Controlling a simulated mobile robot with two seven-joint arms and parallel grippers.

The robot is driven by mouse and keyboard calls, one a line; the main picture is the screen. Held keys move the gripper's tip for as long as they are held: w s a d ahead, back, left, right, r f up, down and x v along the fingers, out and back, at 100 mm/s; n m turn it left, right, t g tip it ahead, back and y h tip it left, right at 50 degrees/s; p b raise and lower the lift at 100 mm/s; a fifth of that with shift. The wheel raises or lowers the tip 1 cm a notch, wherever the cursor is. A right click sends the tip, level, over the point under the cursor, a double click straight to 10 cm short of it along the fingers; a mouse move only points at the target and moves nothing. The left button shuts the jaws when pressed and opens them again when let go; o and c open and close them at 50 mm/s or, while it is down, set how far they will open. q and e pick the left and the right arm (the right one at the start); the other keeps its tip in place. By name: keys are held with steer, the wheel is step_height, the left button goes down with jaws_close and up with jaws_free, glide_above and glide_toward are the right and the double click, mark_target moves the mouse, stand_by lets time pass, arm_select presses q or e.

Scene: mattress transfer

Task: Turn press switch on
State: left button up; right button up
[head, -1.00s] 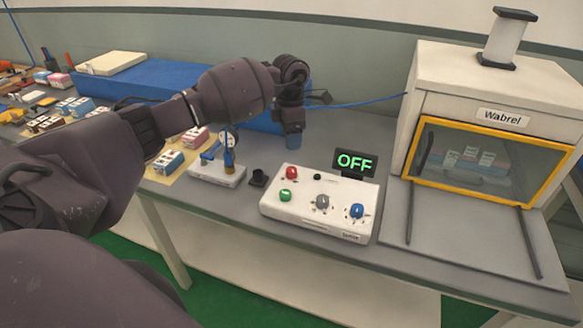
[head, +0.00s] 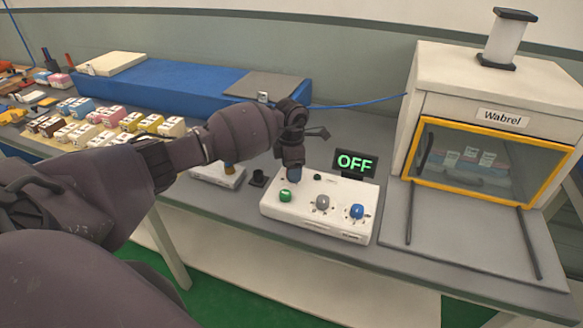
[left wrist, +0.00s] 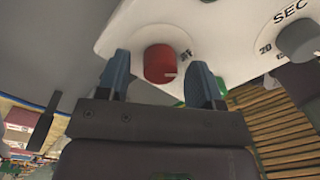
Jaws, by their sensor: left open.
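The white control box (head: 336,226) sits on the grey table with a green button (head: 285,195), a grey knob (head: 322,202) and a blue knob (head: 357,211) on top. Its small display (head: 355,164) reads OFF in green. My left gripper (head: 294,175) is over the box's left part and covers the red button in the head view. In the left wrist view the red button (left wrist: 159,62) shows ahead, between the two blue fingertips of my open left gripper (left wrist: 165,78). I cannot tell whether they touch. My right gripper is not in view.
A machine marked Wabrel (head: 500,118) with a yellow-framed window stands at the right. A small white device (head: 218,174) and a black piece (head: 258,178) are left of the box. A long blue case (head: 180,88) and several small coloured boxes (head: 130,122) lie behind and left.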

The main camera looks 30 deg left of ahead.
arm_select(q)
steer(key=c, duration=0.9)
